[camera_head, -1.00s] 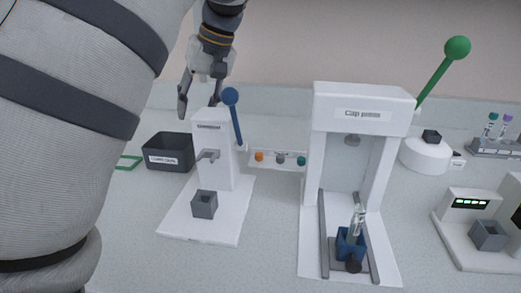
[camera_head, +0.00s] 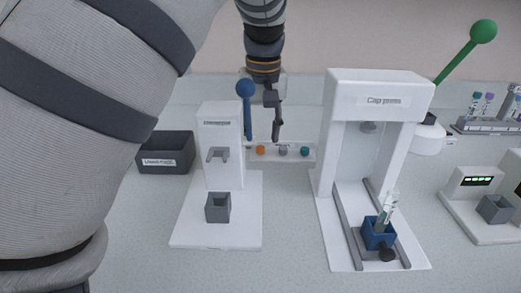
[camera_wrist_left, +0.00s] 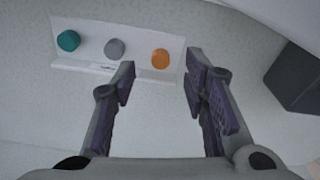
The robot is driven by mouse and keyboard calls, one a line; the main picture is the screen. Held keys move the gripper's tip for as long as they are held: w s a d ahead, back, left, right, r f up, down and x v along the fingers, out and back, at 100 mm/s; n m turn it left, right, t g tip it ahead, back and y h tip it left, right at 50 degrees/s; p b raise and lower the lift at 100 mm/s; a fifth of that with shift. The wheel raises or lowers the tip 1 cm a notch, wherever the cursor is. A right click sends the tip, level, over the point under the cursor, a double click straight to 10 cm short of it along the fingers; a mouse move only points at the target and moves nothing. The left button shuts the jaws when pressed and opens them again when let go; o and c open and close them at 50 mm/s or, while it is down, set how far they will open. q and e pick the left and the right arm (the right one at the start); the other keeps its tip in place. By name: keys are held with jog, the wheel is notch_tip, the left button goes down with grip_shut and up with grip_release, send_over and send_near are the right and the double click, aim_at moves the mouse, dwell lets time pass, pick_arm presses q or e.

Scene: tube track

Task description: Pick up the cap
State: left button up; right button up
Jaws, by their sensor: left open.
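Three caps sit in a row on a white holder (camera_wrist_left: 120,27) between the two machines: an orange cap (camera_head: 261,150), a grey cap (camera_head: 283,151) and a teal cap (camera_head: 304,152). In the left wrist view the orange cap (camera_wrist_left: 160,58) is nearest the space between my fingers, with the grey cap (camera_wrist_left: 114,48) and teal cap (camera_wrist_left: 68,40) further left. My left gripper (camera_head: 262,138) is open and empty, pointing down beside the orange cap in the head view. Its two fingers (camera_wrist_left: 158,92) are apart. My right gripper is not in view.
The white cap press (camera_head: 345,90) stands right, with a tube (camera_head: 390,208) in a blue block (camera_head: 379,235). A dark bin (camera_head: 180,149) is at left.

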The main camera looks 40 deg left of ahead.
aim_at(260, 147)
pick_arm(q)
notch_tip(260, 147, down, 3)
jog(key=shift+a, duration=0.15)
jog(key=c, duration=0.8)
jog(key=shift+o, duration=0.2)
